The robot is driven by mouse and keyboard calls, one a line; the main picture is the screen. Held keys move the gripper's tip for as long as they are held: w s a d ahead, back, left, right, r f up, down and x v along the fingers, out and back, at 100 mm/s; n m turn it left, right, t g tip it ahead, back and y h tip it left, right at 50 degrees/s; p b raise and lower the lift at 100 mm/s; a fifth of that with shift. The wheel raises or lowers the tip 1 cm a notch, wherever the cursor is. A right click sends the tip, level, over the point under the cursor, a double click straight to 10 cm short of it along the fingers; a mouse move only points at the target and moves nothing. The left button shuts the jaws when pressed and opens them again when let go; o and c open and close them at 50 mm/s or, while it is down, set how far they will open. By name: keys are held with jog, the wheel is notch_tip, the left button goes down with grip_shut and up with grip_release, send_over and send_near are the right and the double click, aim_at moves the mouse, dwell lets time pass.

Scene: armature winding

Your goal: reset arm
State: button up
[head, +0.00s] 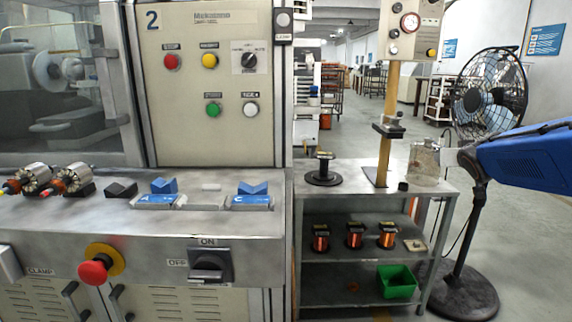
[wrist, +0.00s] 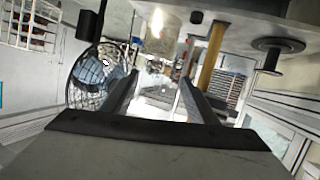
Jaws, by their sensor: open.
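My gripper (wrist: 160,100) is open and empty in the wrist view, with its two dark fingers apart. In the head view my blue arm reaches in from the right edge, in front of the fan. Its end is beside a metal flask-like container (head: 424,160) at the right end of the side table (head: 345,186). I cannot make out the fingers there. The wrist view is tilted, with the table edge and a black spool (wrist: 274,50) at its top right.
A fan (head: 488,90) stands right of the table. A wooden post (head: 386,140) rises from the table, near an empty black spool (head: 323,170). Copper spools (head: 354,236) and a green bin (head: 396,281) are on shelves below. The machine panel (head: 210,80) is at left.

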jog(key=s+a+f+g+y, duration=0.1)
jog(key=s+a+f+g, duration=0.2)
jog(key=s+a+f, duration=0.4)
jog(key=s+a+f+n+g+y, duration=0.1)
jog(key=s+a+f, duration=0.6)
jog(key=s, duration=1.2)
jog(key=s+a+f+n+g+y, duration=0.1)
jog(key=s+a+f+g, duration=0.3)
jog(key=s, duration=0.9)
notch_tip(320, 180, down, 4)
jog(key=a+y, duration=0.1)
jog(key=a, duration=0.1)
jog(key=shift+a+r+g, duration=0.25)
jog(key=shift+a+g, duration=0.15)
